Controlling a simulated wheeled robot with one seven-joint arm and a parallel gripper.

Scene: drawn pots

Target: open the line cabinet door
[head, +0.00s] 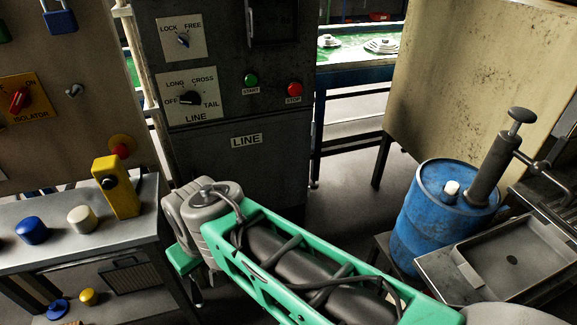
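The line cabinet (240,178) is a dark grey upright box in the middle of the head view, with a "LINE" label (246,140) on its lower front. Its front looks shut, and its top is cut off. A LOCK/FREE knob (183,40) sits on a pale plate; its setting is too small to tell. Below it is a black selector (189,98) marked OFF, LONG, CROSS and TAIL. A dark recessed panel (272,20) is at upper right; I cannot tell whether it holds a handle. My green and grey arm crosses in front of the cabinet's foot; no gripper fingers show.
Green start (251,79) and red stop (294,89) buttons are on the cabinet. A bench (100,245) with coloured knobs stands left. A blue drum (430,215) with a pump and a metal tray (515,260) stand right. A green-topped conveyor (365,45) runs behind.

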